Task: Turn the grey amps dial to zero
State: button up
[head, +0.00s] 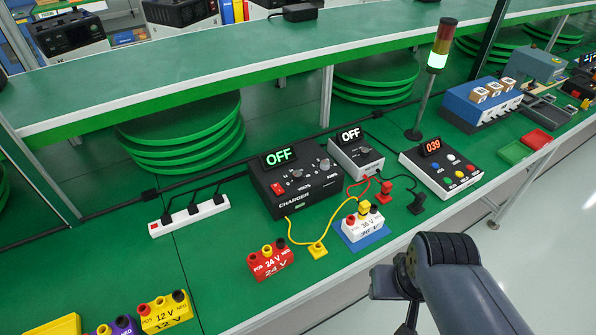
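The black charger box (293,188) stands on the green bench, with a green OFF display (279,157) on top. Two small grey round dials sit on its sloped face, a right one (324,164) and a left one (303,171). A red switch (278,188) is at the face's left. My arm comes in from the lower right; the dark end part with my gripper (388,284) is in front of the bench edge, well apart from the dials. Its fingers are not clear.
A grey box (356,157) with a white OFF display stands right of the charger. A white battery block (363,225) on a blue pad and a red 24 V block (270,260) lie in front, with red and yellow leads. A shelf (190,75) overhangs behind.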

aim_at(325, 164)
jog(key=i+l+u, duration=0.4)
jog(key=l, duration=0.35)
jog(key=i+l+u, duration=0.15)
jog(key=i+l, duration=0.15)
jog(key=l, duration=0.1)
